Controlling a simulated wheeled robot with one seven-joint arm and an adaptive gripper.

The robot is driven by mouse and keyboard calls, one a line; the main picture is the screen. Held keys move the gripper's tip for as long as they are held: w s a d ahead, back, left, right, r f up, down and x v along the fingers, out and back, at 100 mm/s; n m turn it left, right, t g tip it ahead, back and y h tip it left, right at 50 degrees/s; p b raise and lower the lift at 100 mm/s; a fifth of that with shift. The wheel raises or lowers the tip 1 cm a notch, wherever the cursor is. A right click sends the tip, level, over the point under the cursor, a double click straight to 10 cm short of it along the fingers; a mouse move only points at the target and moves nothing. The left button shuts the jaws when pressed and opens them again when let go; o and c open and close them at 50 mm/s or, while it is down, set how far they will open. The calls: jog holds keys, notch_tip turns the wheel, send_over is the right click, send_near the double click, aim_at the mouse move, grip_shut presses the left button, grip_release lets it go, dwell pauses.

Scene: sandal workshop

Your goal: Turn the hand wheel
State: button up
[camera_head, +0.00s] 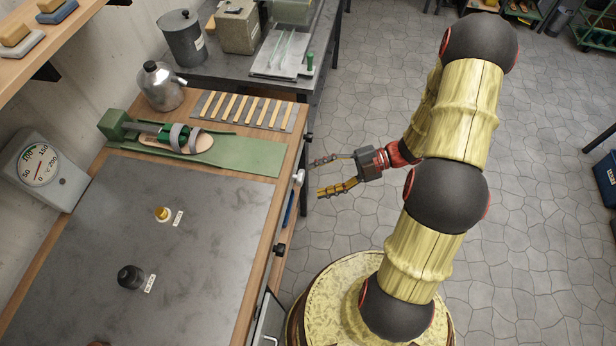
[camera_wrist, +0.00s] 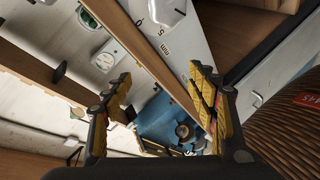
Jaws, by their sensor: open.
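My gripper (camera_head: 316,178) is open and empty, in front of the bench's right edge. Its yellow-padded fingers point left towards the bench front. In the wrist view my gripper (camera_wrist: 160,78) has its two fingers spread wide. No hand wheel can be named for sure. A dark round part (camera_wrist: 186,131) shows beyond the fingers against a blue surface, small and partly unclear; it may be the wheel. A pale knob (camera_wrist: 166,14) sits on a grey panel marked "mm", above the fingertips. A pale knob (camera_head: 299,176) also shows at the bench edge, just left of the gripper, apart from it.
The bench top (camera_head: 190,260) carries a green tool (camera_head: 245,154) with a sandal sole, a metal can (camera_head: 162,86) and small bottles. Black knobs (camera_head: 280,249) stick out from its edge. A second table (camera_head: 225,66) stands behind.

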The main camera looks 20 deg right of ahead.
aim_at(303, 179)
jog(key=w+d+f+m+t+p, duration=0.15)
jog(key=f+m+t, duration=0.25)
jog(key=m, duration=0.4)
jog(key=d+f+m+t, duration=0.3)
jog(key=f+m, duration=0.1)
jog(key=m, duration=0.3)
jog(key=shift+b+x, duration=0.85)
jog(key=shift+x, duration=2.95)
jog(key=shift+c, duration=0.7)
jog(key=c, duration=1)
